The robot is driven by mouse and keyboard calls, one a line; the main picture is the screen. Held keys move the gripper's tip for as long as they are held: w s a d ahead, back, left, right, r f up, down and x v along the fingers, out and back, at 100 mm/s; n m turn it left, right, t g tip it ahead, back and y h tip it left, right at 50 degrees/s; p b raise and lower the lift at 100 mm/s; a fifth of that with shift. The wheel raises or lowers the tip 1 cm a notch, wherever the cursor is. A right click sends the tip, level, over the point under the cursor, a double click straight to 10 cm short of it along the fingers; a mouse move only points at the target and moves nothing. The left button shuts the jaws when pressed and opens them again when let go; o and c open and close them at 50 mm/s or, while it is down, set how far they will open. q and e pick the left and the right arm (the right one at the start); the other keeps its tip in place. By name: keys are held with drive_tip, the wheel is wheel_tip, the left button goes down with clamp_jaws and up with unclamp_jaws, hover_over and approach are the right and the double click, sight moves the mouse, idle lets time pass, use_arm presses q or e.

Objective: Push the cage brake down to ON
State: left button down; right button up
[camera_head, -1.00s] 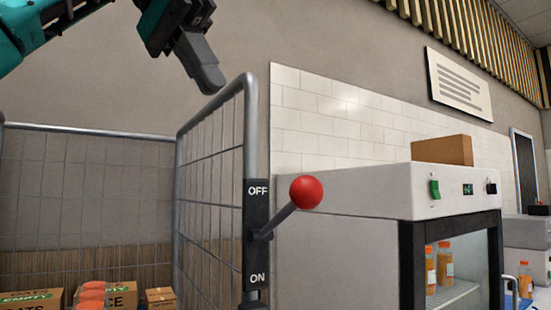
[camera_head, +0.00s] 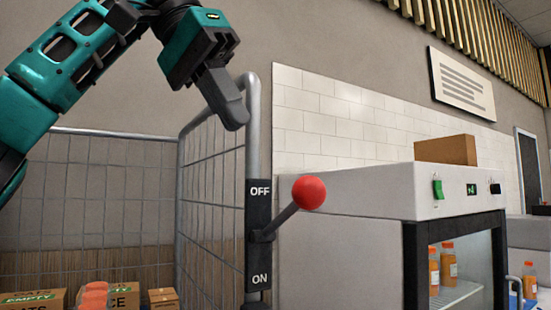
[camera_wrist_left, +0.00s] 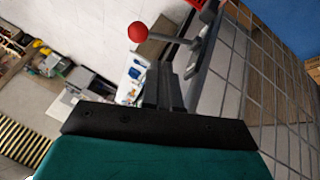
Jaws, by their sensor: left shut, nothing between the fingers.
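The cage brake is a lever with a red ball knob (camera_head: 309,193) on a grey rod. It pivots on a dark plate (camera_head: 259,232) marked OFF at the top and ON at the bottom, on the cage's front post. The lever tilts up and right, nearer OFF. My left gripper (camera_head: 236,122) is shut and empty, above and left of the knob, in front of the cage's top corner. In the left wrist view, the red knob (camera_wrist_left: 137,32) and its rod show beyond the shut fingers (camera_wrist_left: 165,75), apart from them. My right gripper is not in view.
The wire cage (camera_head: 208,124) holds cardboard boxes (camera_head: 33,298) and orange items at lower left. A white-topped cabinet (camera_head: 375,190) with bottles inside stands right of the lever. Open air lies between my left gripper and the knob.

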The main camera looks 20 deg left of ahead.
use_arm(q)
approach(285, 213)
drive_tip(key=d+f, duration=0.1)
drive_tip(key=d, duration=0.1)
drive_tip(key=d+f, duration=0.1)
drive_tip(key=d, duration=0.1)
drive_tip(key=shift+w+f, duration=0.15)
drive_tip(key=shift+f, duration=0.1)
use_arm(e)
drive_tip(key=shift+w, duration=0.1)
use_arm(q)
drive_tip(key=shift+d, duration=0.1)
